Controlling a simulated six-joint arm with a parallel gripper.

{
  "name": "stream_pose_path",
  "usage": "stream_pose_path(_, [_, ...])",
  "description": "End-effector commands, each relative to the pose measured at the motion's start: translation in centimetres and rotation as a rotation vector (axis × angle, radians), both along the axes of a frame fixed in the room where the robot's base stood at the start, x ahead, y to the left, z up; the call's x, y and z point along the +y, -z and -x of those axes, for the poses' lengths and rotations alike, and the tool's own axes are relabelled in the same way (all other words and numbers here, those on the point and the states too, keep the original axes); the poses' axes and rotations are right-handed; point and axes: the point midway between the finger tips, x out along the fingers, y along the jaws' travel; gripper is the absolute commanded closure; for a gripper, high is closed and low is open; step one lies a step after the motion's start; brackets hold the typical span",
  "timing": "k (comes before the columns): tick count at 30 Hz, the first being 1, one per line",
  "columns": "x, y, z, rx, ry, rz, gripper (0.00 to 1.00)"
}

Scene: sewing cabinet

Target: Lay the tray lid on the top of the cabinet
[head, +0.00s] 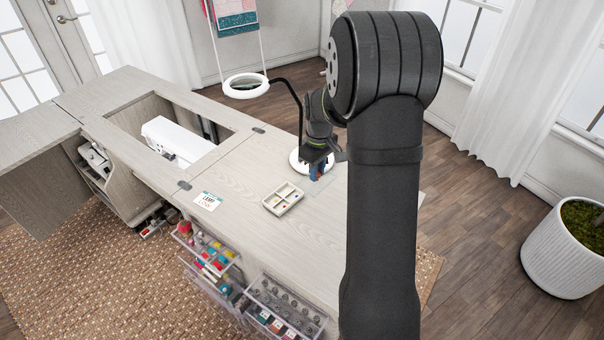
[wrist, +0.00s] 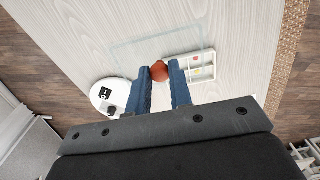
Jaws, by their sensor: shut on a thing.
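The tray lid is a clear sheet with a red knob. It shows in the wrist view (wrist: 128,48), with the knob (wrist: 159,71) between my blue fingertips. My gripper (wrist: 160,78) is shut on the knob. In the head view my gripper (head: 318,173) is low over the cabinet top (head: 235,175), and the lid is only faint below it. I cannot tell whether the lid touches the top. In the wrist view the lid's edge overlaps the small compartment tray (wrist: 207,57). That tray (head: 283,201) stands on the top, left of my gripper in the head view.
A lamp's round white base (head: 297,161) stands close behind my gripper; it also shows in the wrist view (wrist: 98,92). A card (head: 207,201) lies left of the tray. A white sewing machine (head: 178,141) sits in the cabinet opening. Open drawers (head: 283,310) stick out at the front.

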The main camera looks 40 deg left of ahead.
Motion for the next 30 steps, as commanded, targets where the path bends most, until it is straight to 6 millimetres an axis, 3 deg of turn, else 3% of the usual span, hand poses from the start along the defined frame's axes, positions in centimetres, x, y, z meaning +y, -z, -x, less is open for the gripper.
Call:
stream_pose_path(3, [0.0, -0.1, 0.5, 0.001, -0.002, 0.001, 1.00])
stream_pose_path(7, [2.2, 0.8, 2.7, 0.002, -0.007, 0.002, 1.00])
stream_pose_path(15, [8.7, 4.2, 11.2, 0.001, -0.009, 0.002, 1.00])
stream_pose_path(21, [11.4, 6.0, 16.2, 0.000, -0.004, 0.001, 1.00])
stream_pose_path(25, [12.2, 6.7, 17.8, 0.000, -0.001, 0.000, 1.00])
stream_pose_path(30, [12.4, 7.2, 18.4, 0.000, 0.001, 0.001, 1.00])
